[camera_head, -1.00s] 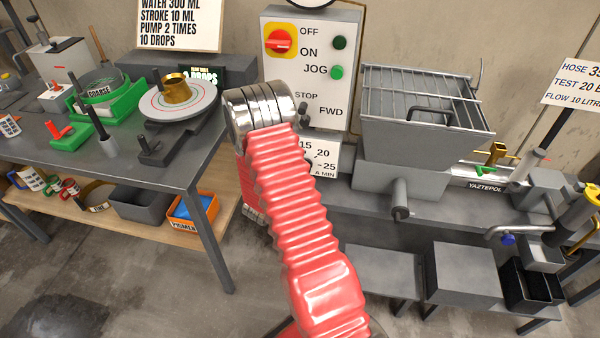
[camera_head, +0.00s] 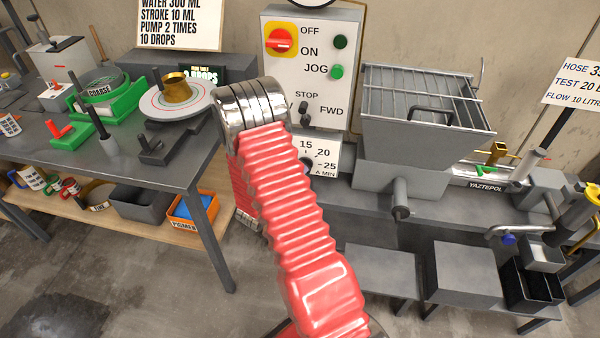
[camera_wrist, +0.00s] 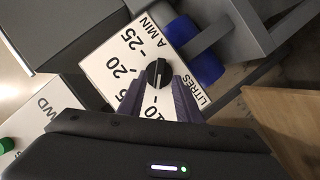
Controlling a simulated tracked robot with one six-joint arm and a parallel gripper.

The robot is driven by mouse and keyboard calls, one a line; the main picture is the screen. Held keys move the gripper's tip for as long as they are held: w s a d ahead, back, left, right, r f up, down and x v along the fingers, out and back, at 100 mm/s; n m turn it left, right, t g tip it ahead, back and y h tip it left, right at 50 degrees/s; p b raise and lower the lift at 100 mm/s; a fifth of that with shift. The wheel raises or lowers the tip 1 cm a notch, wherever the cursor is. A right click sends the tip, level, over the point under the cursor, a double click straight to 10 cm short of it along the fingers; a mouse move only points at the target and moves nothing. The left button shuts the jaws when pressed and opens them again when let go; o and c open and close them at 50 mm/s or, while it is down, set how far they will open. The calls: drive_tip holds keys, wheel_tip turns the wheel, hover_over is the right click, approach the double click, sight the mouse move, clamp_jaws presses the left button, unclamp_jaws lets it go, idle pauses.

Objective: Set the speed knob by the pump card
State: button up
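The black speed knob (camera_wrist: 158,73) sits on a white dial plate (camera_wrist: 100,65) marked 10, 20, 25 and A MIN. A pale mark shows on the knob's top; its exact setting is hard to read. My gripper (camera_wrist: 160,88) is open, with one finger on each side of the knob's near side, and no clear contact shows. In the head view my red arm hides the gripper and part of the knob; the dial plate (camera_head: 326,157) shows beside it. The pump card (camera_head: 578,82) at the right reads HOSE 35, TEST 20, FLOW 10 LITRE, cut by the edge.
The control box (camera_head: 320,95) above the dial carries a red switch (camera_head: 281,40), green buttons and a STOP/FWD lever (camera_head: 304,113). A grey hopper (camera_head: 420,130) stands right of the dial. A table (camera_head: 185,165) with a flow disc is at the left.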

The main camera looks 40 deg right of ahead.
drive_tip(key=v, duration=1)
drive_tip(key=shift+a, duration=0.3)
drive_tip(key=shift+s, duration=0.15)
